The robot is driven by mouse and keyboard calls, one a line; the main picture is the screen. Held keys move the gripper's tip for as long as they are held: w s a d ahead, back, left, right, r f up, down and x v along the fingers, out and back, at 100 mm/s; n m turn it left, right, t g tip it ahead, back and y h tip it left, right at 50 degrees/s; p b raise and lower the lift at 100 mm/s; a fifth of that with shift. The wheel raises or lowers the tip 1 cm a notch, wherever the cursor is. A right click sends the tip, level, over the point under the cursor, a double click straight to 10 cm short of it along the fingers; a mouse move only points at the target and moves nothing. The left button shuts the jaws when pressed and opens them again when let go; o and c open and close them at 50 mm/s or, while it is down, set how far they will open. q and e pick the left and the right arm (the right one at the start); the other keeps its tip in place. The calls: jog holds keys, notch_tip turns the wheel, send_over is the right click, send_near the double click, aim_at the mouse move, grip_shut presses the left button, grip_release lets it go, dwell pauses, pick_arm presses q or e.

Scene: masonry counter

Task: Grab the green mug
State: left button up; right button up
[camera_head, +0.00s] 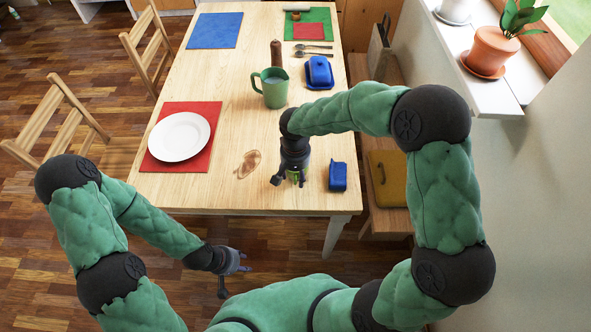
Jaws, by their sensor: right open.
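The green mug (275,92) stands upright on the wooden table, with its handle to the left and something pale inside it. My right gripper (290,181) points down over the near part of the table, closer to me than the mug and apart from it. It is open. A small bright green patch shows at its fingers, and I cannot tell what it is. My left gripper (236,281) is in front of the table's near edge, well away from the mug. Its fingers are spread and empty.
A white plate (179,136) lies on a red mat (205,108) at left. A blue box (338,177) is just right of my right gripper. A blue butter dish (319,71) and a brown mill (276,54) stand near the mug.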

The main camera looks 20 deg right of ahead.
jog(key=shift+f, duration=0.35)
jog(key=shift+r, duration=0.1)
grip_shut()
